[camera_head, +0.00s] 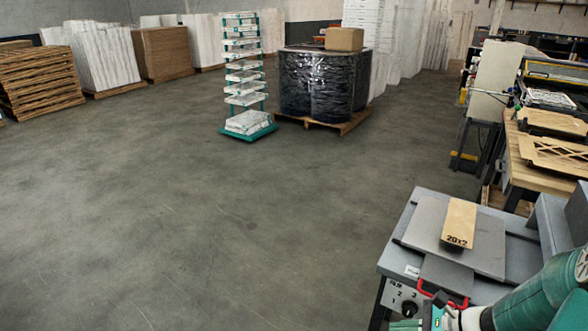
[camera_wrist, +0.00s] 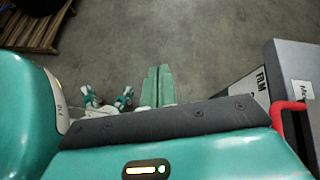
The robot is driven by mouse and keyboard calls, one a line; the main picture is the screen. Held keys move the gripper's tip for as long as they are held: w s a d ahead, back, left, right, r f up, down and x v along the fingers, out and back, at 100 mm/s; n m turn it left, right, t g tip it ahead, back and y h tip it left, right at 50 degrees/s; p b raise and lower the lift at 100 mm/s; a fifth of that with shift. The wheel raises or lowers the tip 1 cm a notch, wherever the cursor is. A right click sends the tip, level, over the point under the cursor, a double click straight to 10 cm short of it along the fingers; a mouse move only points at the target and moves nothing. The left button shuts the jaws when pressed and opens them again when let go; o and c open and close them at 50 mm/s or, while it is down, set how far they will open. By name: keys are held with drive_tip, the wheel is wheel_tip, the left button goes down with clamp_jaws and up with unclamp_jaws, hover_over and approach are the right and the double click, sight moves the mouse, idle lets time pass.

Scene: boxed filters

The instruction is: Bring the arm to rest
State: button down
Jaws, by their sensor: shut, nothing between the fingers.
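My gripper (camera_head: 408,325) shows at the bottom right of the head view, with its green fingertips at the picture's lower edge, by the front of a grey machine (camera_head: 418,237). In the wrist view the two green fingers of my gripper (camera_wrist: 158,86) lie side by side, shut, with nothing between them. Bare concrete floor shows beyond them. My green and white arm reaches in from the right edge of the head view.
A tan box marked 20x2 (camera_head: 459,222) lies on the machine's top plate. A red handle (camera_wrist: 288,108) is right of my fingers in the wrist view. A teal rack (camera_head: 248,131) and a wrapped pallet load (camera_head: 318,85) stand farther back. Open floor lies left.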

drive_tip(key=s+a+r+n+h, duration=0.3)
drive_tip(key=r+n, duration=0.4)
drive_tip(key=s+a+r+n+h, duration=0.3)
drive_tip(key=r+n, duration=0.4)
drive_tip(key=s+a+r+n+h, duration=0.3)
drive_tip(key=s+r+n, duration=0.1)
drive_tip(key=r+n, duration=0.2)
drive_tip(key=shift+a+r+n+h, duration=0.35)
drive_tip(key=shift+r+n+h, duration=0.05)
drive_tip(key=shift+n, duration=0.2)
